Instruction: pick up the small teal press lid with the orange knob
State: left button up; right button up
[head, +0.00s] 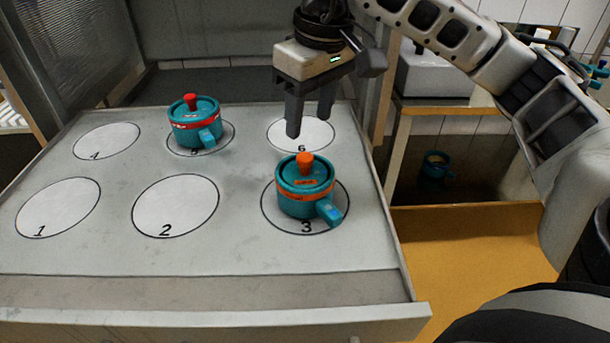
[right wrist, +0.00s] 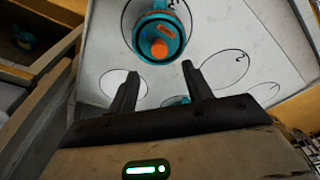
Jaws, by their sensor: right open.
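The teal lid with the orange knob (head: 305,163) sits on a small teal mould (head: 304,201) on circle 3, at the front right of the grey tabletop. The mould has an orange band and a handle toward the front right. The knob also shows in the right wrist view (right wrist: 159,48), just beyond the fingertips. My right gripper (head: 309,126) is open and empty, pointing down near circle 6, behind and above the lid. Its fingers (right wrist: 158,70) are apart and do not touch the lid. My left gripper is not in view.
A similar teal mould with a red knob (head: 192,119) stands on circle 5. Circles 1, 2 and 4 are bare. The grey table (head: 200,258) has a raised front edge. A dark teal pot (head: 437,166) stands in a shelf at right.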

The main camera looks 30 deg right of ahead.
aim_at(306, 157)
jog(key=f, duration=0.7)
jog(key=shift+w+a+f, duration=0.1)
jog(key=shift+w+f, duration=0.25)
grip_shut()
